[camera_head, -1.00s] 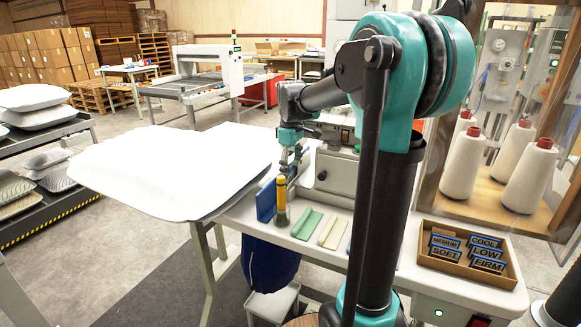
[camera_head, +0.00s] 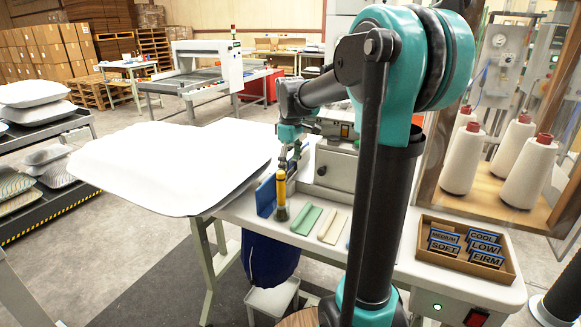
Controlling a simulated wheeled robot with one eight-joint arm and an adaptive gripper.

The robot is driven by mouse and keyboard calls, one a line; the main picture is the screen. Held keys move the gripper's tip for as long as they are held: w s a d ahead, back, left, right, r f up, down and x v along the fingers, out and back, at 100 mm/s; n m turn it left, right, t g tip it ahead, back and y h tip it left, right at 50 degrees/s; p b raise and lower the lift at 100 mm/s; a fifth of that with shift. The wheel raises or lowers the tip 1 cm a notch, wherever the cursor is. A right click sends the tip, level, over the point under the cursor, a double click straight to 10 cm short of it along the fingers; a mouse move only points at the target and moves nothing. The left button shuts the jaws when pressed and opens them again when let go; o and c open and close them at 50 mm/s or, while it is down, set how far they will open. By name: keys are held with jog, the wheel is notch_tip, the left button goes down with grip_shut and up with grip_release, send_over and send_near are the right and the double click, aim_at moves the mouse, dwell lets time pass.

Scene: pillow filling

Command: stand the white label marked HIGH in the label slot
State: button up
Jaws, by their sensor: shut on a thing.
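My gripper (camera_head: 289,162) is small in the picture, at the end of my arm over the left part of the white worktable (camera_head: 402,270). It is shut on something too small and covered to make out. A yellow upright piece with a dark foot (camera_head: 281,190) stands just below it, in front of a blue panel (camera_head: 265,197); I cannot tell whether they touch my gripper. No label reading HIGH can be read. A brown box (camera_head: 430,262) at the right holds labels reading MEDIUM, SOFT, COOL, LOW and FIRM. I cannot pick out the label slot.
Green (camera_head: 307,220) and cream (camera_head: 333,228) strips lie on the table between the yellow piece and my arm. A large white pillow (camera_head: 165,165) lies at the left. A grey machine (camera_head: 335,168) stands behind. White thread cones (camera_head: 462,158) stand at the right.

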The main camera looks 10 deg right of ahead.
jog(key=shift+o, duration=0.4)
jog(key=shift+s+d+f, duration=0.1)
jog(key=shift+f, duration=0.15)
jog(key=o, duration=0.7)
jog(key=shift+o, duration=0.9)
jog(key=shift+w+r, duration=0.1)
jog(key=shift+w, duration=0.1)
jog(key=shift+w+d+r, duration=0.1)
jog(key=shift+r, duration=0.4)
jog(key=shift+c, duration=0.8)
jog(key=shift+o, duration=0.7)
notch_tip(320, 180, up, 11)
jog(key=shift+s+a, duration=0.2)
jog(key=shift+s, duration=0.05)
jog(key=shift+r, duration=0.1)
jog(key=shift+s, duration=0.15)
